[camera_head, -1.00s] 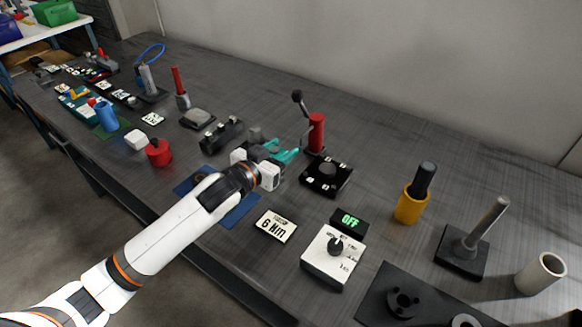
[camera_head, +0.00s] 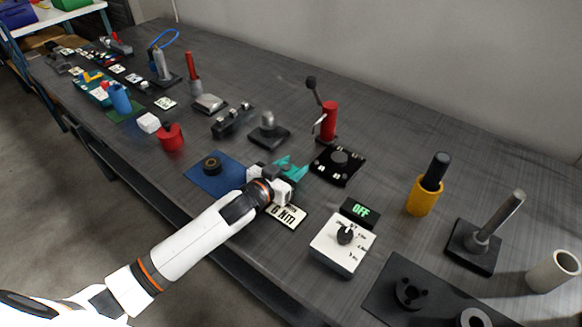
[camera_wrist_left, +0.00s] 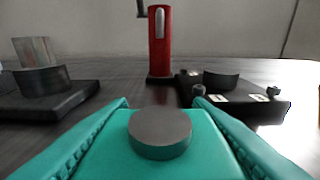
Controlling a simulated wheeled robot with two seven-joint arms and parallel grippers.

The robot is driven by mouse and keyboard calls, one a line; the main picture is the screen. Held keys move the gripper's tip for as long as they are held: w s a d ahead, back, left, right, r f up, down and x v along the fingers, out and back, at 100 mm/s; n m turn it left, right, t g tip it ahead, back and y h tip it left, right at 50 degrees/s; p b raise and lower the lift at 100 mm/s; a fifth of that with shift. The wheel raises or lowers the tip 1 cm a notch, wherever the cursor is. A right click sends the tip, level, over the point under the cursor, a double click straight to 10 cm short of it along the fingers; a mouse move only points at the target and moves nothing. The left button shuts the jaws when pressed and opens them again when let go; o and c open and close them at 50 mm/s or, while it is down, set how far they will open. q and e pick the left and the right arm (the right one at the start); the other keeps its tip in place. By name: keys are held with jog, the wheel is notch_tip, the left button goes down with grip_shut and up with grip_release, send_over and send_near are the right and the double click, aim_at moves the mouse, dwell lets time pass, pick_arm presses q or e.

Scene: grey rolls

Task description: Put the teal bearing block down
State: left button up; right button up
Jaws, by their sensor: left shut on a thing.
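My left gripper (camera_head: 290,169) is shut on the teal bearing block (camera_wrist_left: 160,158). In the left wrist view the block lies between ridged teal fingers, with a dark grey round disc (camera_wrist_left: 160,132) on its top. In the head view the gripper hides most of the block, and its height above the table is hard to tell. The gripper is in front of the black plate with a round boss (camera_head: 338,164), which also shows beyond the right finger in the wrist view (camera_wrist_left: 235,88). My right gripper is not in view.
A blue mat (camera_head: 205,182) with a dark ring (camera_head: 212,164) lies left of the gripper. The torque sign (camera_head: 287,214) and dial box (camera_head: 342,244) are nearer the front edge. A red press-like cylinder (camera_head: 328,118) and a grey post on a base (camera_head: 268,130) stand behind.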

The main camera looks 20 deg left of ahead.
pick_arm(q)
jog(key=o, duration=1.2)
jog(key=shift+f, duration=0.1)
jog(key=shift+r, duration=0.2)
jog(key=shift+s+a+f, duration=0.1)
jog(key=shift+s+a, duration=0.05)
jog(key=shift+s, duration=0.2)
jog(key=v, duration=1.1)
jog(key=shift+s, duration=0.15)
